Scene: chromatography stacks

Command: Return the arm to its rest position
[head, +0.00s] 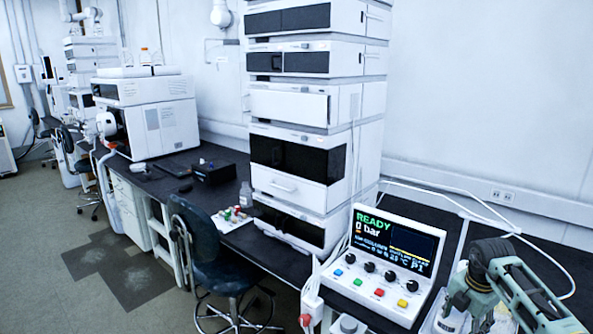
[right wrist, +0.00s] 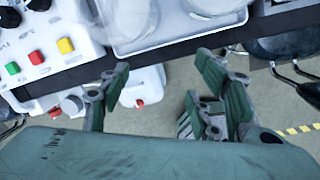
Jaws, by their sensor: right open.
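My right arm (head: 515,280) comes in at the lower right of the head view, bent beside the control box. In the right wrist view my right gripper (right wrist: 160,78) has its two green fingers spread wide, with nothing held between them. The control box (head: 375,268) has a lit screen reading READY and 0 bar, with coloured buttons below it. Its button panel also shows at the upper left of the right wrist view (right wrist: 40,45). My left gripper is in neither view.
A tall stack of white instruments (head: 292,100) stands left of the control box on the dark bench. Small vials (head: 233,214) and a clear bottle (head: 245,195) stand left of the stack. A blue chair (head: 200,245) is in front of the bench. White tubing (head: 480,200) loops behind my arm.

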